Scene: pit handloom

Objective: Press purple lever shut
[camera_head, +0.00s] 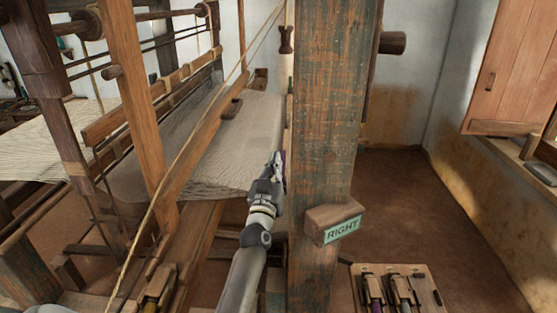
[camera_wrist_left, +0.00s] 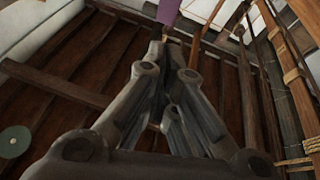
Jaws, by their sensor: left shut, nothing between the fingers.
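The purple lever (camera_wrist_left: 167,11) shows at the top of the left wrist view, just beyond my fingertips. In the head view only a thin purple sliver (camera_head: 284,157) shows beside the large post, right by my fingertips. Most of the lever is hidden in the head view. My right gripper is not in view.
The thick worn post (camera_head: 325,130) stands directly right of my gripper, with a wooden block labelled RIGHT (camera_head: 338,223). The loom's striped cloth (camera_head: 230,150) and slanted beams fill the left. A tool tray (camera_head: 437,272) sits lower right. Floor beyond the post is clear.

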